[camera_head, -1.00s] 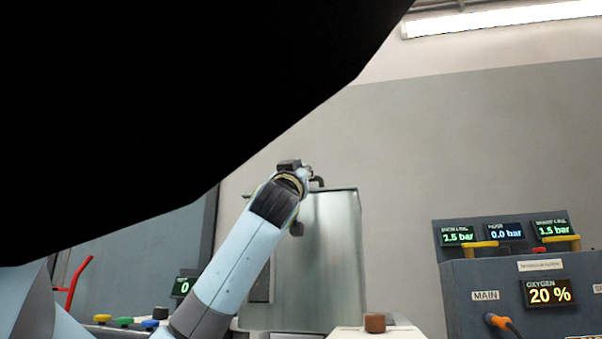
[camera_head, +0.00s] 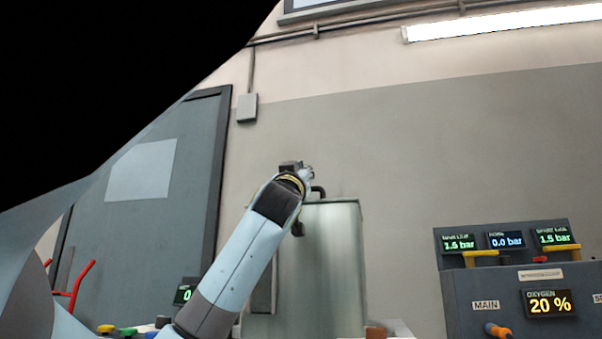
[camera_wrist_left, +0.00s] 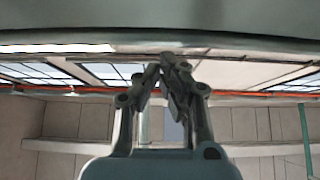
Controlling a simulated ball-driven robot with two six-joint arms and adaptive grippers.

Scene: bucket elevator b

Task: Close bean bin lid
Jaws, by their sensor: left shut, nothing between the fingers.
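The bean bin (camera_head: 335,265) appears to be the tall pale metal box at the centre of the head view. A dark bent handle (camera_head: 318,190) shows at its top edge, beside my left gripper. I cannot make out the lid clearly or tell its angle. My left gripper (camera_head: 308,172) is at the bin's upper left, just above its top edge. In the left wrist view the gripper (camera_wrist_left: 168,62) is shut and empty, its fingertips close under a broad grey-green surface (camera_wrist_left: 160,22). My right gripper is out of view.
A control panel (camera_head: 520,290) with displays and yellow handles stands at the right. A grey door (camera_head: 140,210) and a red-handled frame (camera_head: 80,285) are at the left. A large black shape blocks the upper left of the head view.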

